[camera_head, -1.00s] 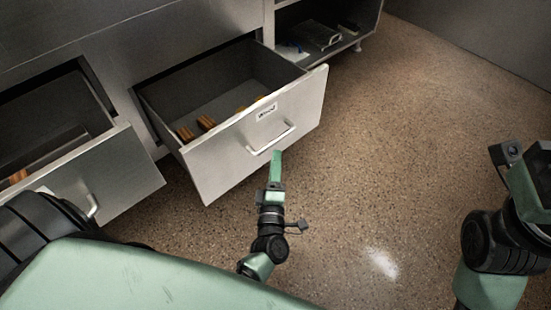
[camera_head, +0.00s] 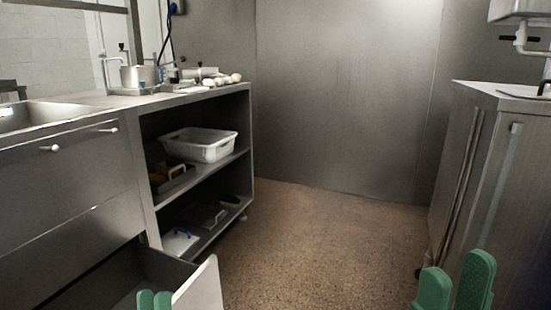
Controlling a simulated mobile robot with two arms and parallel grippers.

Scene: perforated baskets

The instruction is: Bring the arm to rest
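My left gripper (camera_head: 154,300) shows only as two green fingertips side by side at the bottom edge, in front of the open drawer (camera_head: 208,289). Whether there is a gap between them is hard to tell. My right gripper (camera_head: 455,289) shows two green fingers standing apart at the bottom right, with nothing visible between them. Both arms are otherwise out of the picture.
A steel counter with a sink (camera_head: 52,113) stands at left. Its open shelves hold a white perforated basket (camera_head: 203,147) and trays. A steel cabinet (camera_head: 480,165) stands at right. The speckled floor (camera_head: 310,240) between is clear.

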